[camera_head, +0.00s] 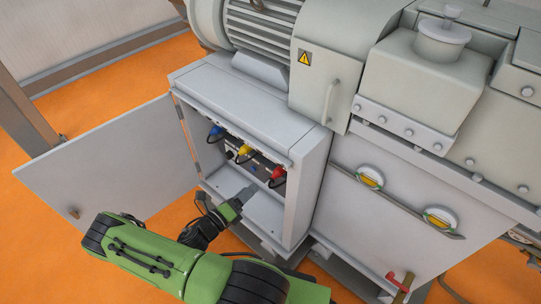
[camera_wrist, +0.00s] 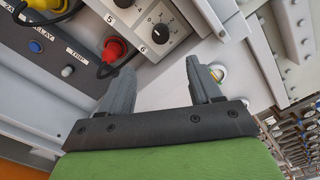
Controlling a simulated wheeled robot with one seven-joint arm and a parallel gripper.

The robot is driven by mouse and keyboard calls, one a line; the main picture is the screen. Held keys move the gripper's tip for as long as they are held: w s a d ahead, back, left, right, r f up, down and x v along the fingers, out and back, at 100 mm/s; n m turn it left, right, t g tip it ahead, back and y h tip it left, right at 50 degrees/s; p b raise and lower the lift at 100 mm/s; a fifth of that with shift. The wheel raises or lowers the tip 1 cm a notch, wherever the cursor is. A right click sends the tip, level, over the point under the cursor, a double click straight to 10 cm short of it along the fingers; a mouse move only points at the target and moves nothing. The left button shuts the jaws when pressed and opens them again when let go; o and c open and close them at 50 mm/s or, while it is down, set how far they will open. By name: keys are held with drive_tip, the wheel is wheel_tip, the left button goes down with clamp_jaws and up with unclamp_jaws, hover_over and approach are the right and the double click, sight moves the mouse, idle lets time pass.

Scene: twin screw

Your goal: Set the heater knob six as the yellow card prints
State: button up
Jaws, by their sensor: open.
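A black round heater knob (camera_wrist: 157,34) with a white mark shows at the top of the wrist view. A printed 6 is beside its lower left and scale figures are around it. A label with a 5 sits further left. My gripper (camera_wrist: 160,75) is open and empty, its fingers apart below the knob and not touching it. In the head view my gripper (camera_head: 240,200) is at the opening of the grey cabinet (camera_head: 305,200). I cannot make out the knob there, and I see no yellow card in either view.
Inside the cabinet hang a blue plug (camera_head: 216,131), a yellow plug (camera_head: 243,152) and a red plug (camera_head: 278,173); the red plug also shows near the knob in the wrist view (camera_wrist: 114,50). The cabinet door (camera_head: 110,160) stands open at left.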

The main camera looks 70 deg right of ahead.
drive_tip(key=b+x, duration=0.2)
drive_tip(key=x, duration=1.3)
drive_tip(key=shift+s+d, duration=0.2)
drive_tip(key=shift+c, duration=0.4)
drive_tip(key=c, duration=1)
